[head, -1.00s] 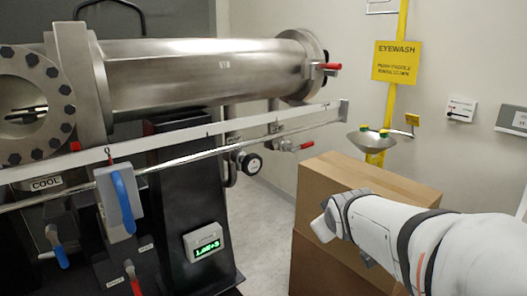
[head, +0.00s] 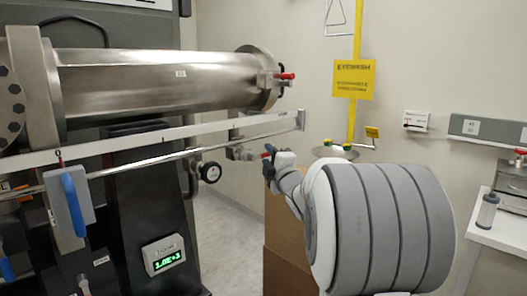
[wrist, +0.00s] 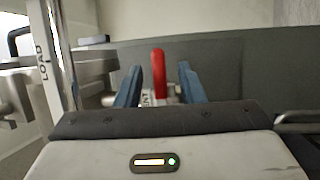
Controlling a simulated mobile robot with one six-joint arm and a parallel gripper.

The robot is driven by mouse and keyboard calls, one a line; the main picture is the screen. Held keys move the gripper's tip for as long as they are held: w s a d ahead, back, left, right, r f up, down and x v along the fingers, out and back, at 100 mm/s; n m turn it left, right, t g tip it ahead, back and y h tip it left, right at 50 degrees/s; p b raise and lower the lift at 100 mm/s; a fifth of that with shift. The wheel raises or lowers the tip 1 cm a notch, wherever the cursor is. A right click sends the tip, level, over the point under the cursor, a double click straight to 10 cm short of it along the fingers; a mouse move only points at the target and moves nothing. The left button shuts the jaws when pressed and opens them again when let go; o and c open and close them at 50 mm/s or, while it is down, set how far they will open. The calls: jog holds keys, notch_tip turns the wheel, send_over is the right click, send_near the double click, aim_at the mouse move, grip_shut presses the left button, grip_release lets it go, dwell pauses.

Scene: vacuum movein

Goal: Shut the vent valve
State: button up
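In the wrist view, the red handle of the vent valve (wrist: 158,72) stands upright, with a partly hidden label ending in "NT" below it. My gripper (wrist: 158,80) is open, with one blue finger on each side of the handle and a gap to both. In the head view, my gripper (head: 268,160) is at the small valve (head: 240,152) on the pipe under the rail's right end. A bit of red shows by my fingers there. My arm and fingers hide most of the handle.
Another red handle (head: 285,76) sits on the steel chamber's end. A gauge (head: 210,172) is left of my gripper. The white rail (head: 200,130) runs above it. Cardboard boxes (head: 278,235) stand below, with an eyewash bowl (head: 333,152) behind.

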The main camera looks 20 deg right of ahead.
jog(key=w, duration=0.3)
jog(key=shift+w+d+r+p, duration=0.15)
jog(key=shift+w+r+p, duration=0.1)
jog(key=shift+r+p, duration=0.1)
grip_shut()
dwell(0.4)
